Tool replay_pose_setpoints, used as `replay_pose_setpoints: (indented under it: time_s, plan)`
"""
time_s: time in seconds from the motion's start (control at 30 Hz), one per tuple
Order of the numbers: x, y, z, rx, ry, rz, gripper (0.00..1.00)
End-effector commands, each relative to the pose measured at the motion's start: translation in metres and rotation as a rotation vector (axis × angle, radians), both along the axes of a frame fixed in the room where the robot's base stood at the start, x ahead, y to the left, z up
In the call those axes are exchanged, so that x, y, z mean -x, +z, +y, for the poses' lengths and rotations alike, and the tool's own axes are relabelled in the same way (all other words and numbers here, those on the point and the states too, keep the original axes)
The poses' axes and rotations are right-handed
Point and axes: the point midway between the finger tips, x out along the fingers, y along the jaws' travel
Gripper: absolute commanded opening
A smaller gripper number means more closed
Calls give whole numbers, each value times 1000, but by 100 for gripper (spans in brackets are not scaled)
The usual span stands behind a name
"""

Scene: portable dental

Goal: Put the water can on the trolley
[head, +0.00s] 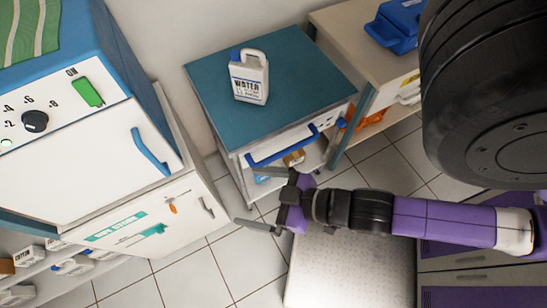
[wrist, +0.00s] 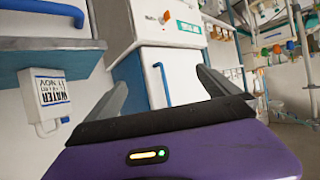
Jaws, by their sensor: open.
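The water can (head: 249,80) is a white jug with a blue band, a looped handle and a "WATER" label. It stands upright on the teal top of the trolley (head: 215,78), which has a blue handle bar in front. My gripper (head: 256,198) is open and empty, in front of and below the trolley top, well apart from the can. In the upside-down wrist view, the water can (wrist: 47,102) shows at the left against the teal top (wrist: 40,58). The open fingers of my gripper (wrist: 163,77) have nothing between them.
A white cabinet (head: 70,150) with a dial, green switch and blue handle stands left. A beige unit (head: 345,35) with a blue case (head: 397,25) stands right of the trolley. Shelves with small boxes (head: 70,265) are lower left. Tiled floor (head: 190,270) is free between.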

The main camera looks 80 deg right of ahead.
Motion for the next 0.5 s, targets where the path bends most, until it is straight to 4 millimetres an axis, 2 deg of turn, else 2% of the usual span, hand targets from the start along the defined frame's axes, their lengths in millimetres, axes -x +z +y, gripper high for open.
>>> replay_pose_setpoints:
  time_s: [0.03,0.1,0.23,0.33,0.5]
  plan:
    - [14,16,7,-3,33,-28,100]
    - [25,40,13,-2,63,-80,100]
    - [38,72,17,5,87,-149,100]
    - [43,85,17,10,92,-178,100]
    - [44,90,17,13,93,-189,100]
